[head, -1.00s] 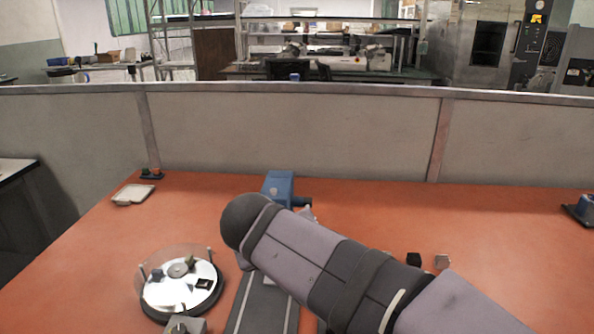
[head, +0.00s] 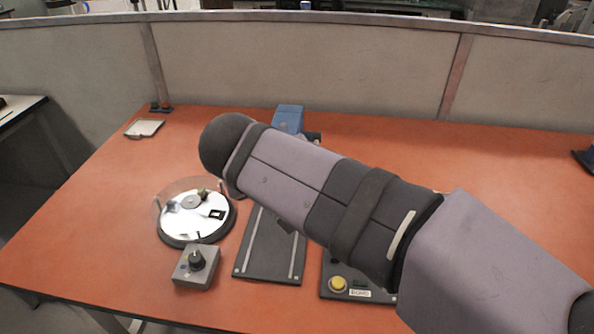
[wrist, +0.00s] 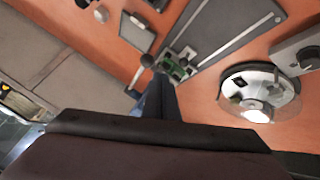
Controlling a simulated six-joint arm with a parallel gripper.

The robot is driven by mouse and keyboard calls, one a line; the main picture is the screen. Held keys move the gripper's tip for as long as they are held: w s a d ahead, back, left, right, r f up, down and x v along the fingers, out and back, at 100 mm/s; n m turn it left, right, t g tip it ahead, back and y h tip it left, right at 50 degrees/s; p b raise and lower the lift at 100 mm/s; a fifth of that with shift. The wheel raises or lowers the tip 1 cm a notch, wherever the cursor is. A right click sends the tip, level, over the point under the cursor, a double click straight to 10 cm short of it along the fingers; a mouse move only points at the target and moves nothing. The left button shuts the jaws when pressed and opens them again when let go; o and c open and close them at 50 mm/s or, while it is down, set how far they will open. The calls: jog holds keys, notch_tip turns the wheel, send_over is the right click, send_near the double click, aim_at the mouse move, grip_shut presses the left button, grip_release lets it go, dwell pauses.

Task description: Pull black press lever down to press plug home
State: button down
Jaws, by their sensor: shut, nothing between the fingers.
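The blue press (head: 289,118) stands at the back end of the dark grey rail base (head: 268,245), partly hidden behind my arm. A lever with a round dark knob (wrist: 147,60) shows in the wrist view, just left of a small green board (wrist: 178,64) at the rail's end. My gripper (wrist: 160,77) is shut and empty at the middle of the wrist view, its tips close below and right of the knob in the picture, apart from it as far as I can see. In the head view my arm hides the gripper and lever. I cannot make out the plug.
A round turntable (head: 168,226) with a clear cover and a grey box with a black knob (head: 196,268) stand left of the rail. A box with a yellow button (head: 338,284) is to its right. A pale tray (head: 144,129) lies at back left.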

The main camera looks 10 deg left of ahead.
jog(key=s, duration=0.7)
jog(key=shift+s+a+r, duration=0.3)
jog(key=shift+s+a, duration=0.05)
jog(key=shift+a, duration=0.05)
jog(key=w+d+f+m+g+h+p, duration=0.1)
jog(key=d+g+p, duration=0.3)
jog(key=d+p, duration=0.8)
jog(key=s+d+m+g+y+p, duration=0.2)
jog(key=s+d+m+g+p, duration=0.2)
jog(key=s+d+p, duration=0.4)
jog(key=shift+s+d+p, duration=0.35)
jog(key=shift+d+p, duration=1.5)
jog(key=shift+p, duration=0.85)
jog(key=shift+w+f, duration=0.1)
